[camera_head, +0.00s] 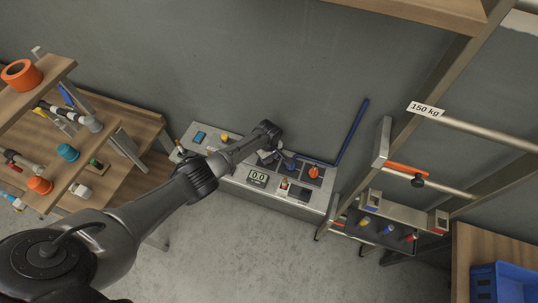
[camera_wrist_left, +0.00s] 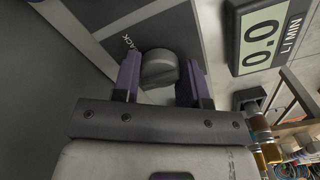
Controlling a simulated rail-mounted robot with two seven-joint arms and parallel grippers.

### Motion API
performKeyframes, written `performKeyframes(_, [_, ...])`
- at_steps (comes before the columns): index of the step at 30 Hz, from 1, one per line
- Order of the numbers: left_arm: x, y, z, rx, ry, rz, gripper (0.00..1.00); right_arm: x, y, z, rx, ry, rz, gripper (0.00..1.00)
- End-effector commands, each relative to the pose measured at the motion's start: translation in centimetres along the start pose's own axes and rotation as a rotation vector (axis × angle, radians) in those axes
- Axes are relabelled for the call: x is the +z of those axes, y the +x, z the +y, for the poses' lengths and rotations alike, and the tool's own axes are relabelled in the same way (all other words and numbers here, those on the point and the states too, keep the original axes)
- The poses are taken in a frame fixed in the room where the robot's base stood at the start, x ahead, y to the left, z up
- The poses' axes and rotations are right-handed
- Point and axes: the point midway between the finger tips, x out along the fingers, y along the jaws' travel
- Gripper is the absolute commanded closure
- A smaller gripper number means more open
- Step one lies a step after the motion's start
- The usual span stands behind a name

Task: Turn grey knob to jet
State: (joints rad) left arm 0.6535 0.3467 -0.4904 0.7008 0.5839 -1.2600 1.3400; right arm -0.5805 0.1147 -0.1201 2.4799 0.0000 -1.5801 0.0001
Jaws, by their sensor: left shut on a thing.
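The grey knob (camera_wrist_left: 158,68) shows in the left wrist view, between the two purple fingers of my left gripper (camera_wrist_left: 160,78). The fingers are closed on its sides. It sits on a dark plate (camera_wrist_left: 175,32) where the letters "ACK" show; no "jet" label can be read, and part of the knob's surround is hidden by the gripper. In the head view my left gripper (camera_head: 272,156) reaches down onto the grey bench panel (camera_head: 238,178), and the knob is hidden there. My right gripper is in neither view.
A flow display (camera_head: 258,177) reads 0.0, also in the wrist view (camera_wrist_left: 265,38). An orange-red knob (camera_head: 314,172) and a blue bent bar (camera_head: 352,132) are right of the gripper. Shelves (camera_head: 90,165) stand left; a tool rack (camera_head: 385,232) and blue crate (camera_head: 505,282) stand right.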

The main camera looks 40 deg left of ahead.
Motion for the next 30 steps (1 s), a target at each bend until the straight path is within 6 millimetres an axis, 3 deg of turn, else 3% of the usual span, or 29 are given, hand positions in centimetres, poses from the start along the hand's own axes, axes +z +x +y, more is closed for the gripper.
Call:
performKeyframes(17, [-0.07,-0.05,0.02,0.000,-0.030,0.001,0.84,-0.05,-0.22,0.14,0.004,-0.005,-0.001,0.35])
performKeyframes(18, [-0.07,-0.05,0.02,0.000,-0.029,0.001,0.58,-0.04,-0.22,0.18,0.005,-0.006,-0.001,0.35])
performKeyframes(25, [-0.05,-0.04,0.03,0.001,-0.028,0.001,0.36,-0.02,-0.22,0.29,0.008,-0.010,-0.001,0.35])
performKeyframes(30, [-0.03,-0.03,0.03,0.001,-0.027,0.000,0.35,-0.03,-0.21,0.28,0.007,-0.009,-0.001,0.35])
